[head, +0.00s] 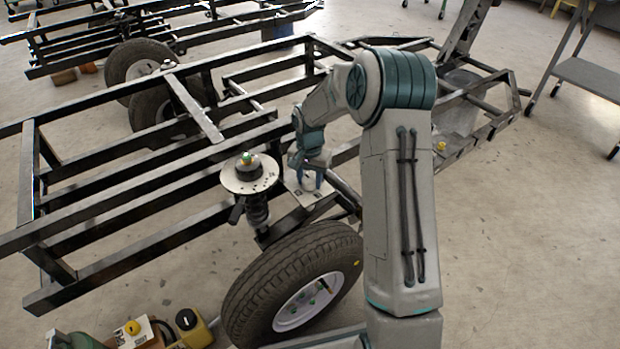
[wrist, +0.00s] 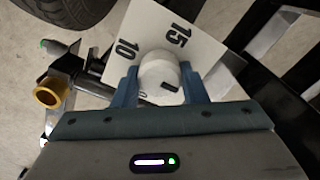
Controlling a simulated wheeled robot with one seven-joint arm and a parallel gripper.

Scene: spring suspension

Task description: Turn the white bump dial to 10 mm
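The white bump dial (wrist: 158,70) sits on a pale plate (wrist: 200,48) printed with a black 10 and 15. In the wrist view a short black mark shows on the dial's near side, at lower right. A smaller printed figure beside it is partly hidden by my gripper. My gripper (wrist: 162,84) has one blue finger on each side of the dial, and both seem to touch it. In the head view the dial (head: 309,184) is small below my gripper (head: 310,177), and the plate (head: 297,195) lies next to the spring strut.
The spring strut with a round top plate (head: 250,174) stands left of the dial. Black frame rails (head: 150,175) surround the spot. A yellow ring-shaped part (wrist: 50,92) is left of my gripper. Open floor (head: 530,240) is at the right.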

